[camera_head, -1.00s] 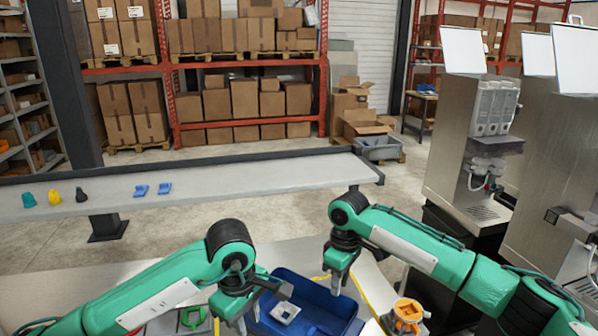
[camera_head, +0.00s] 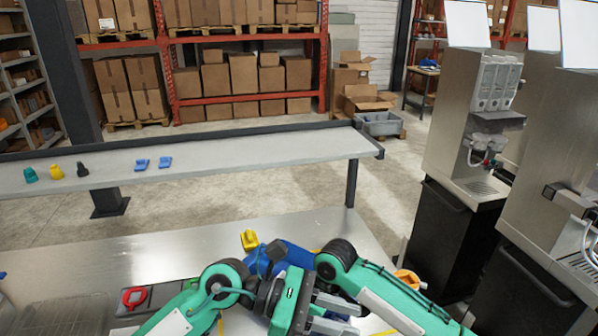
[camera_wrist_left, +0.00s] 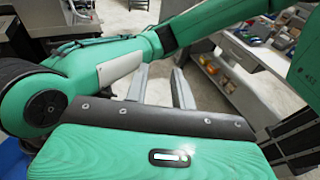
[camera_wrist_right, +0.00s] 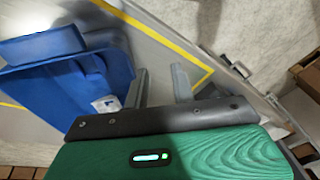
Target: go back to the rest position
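My left gripper (camera_head: 345,313) is open with its fingers pointing right in the head view, low in front of my chest. In the left wrist view its two fingers (camera_wrist_left: 163,88) are apart with nothing between them, and my green right arm crosses close behind. My right gripper (camera_wrist_right: 158,88) is open and empty in the right wrist view, beside the blue bin (camera_wrist_right: 70,85). In the head view I cannot make out the right gripper's fingers behind the folded arms. A white part (camera_wrist_right: 106,104) lies inside the bin.
The bin (camera_head: 300,255) is mostly hidden by my arms in the head view. A yellow part (camera_head: 249,240), a red ring-shaped part (camera_head: 133,298) and an orange part (camera_head: 408,278) are near. A long shelf (camera_head: 230,165) crosses behind. Dispensers (camera_head: 475,120) stand at right.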

